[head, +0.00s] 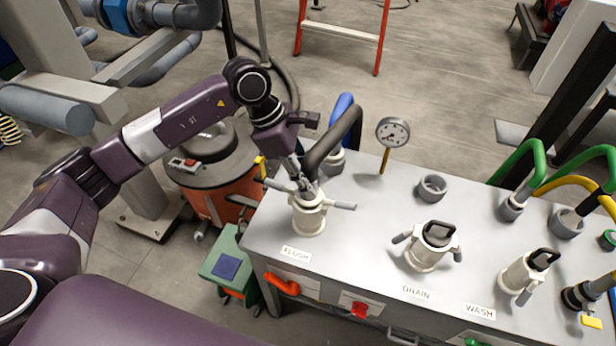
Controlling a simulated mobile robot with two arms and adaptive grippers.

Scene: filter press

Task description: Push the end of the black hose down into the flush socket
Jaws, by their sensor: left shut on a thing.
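The black hose (337,138) arches over the back left of the bench, and its end points down at the flush socket. The flush socket (308,218) is a cream coupling with two side levers, standing above the FLUSH label (296,255). My left gripper (307,186) is shut on the hose end, right at the socket's mouth. The gripper and hose hide the mouth, so I cannot tell how deep the end sits. My right gripper is not in view.
Capped cream sockets stand at DRAIN (428,252) and WASH (520,278). A pressure gauge (393,132), an empty grey ring (432,187) and a blue hose (342,108) are at the back. Green and yellow hoses crowd the right. The bench top (375,215) between FLUSH and DRAIN is clear.

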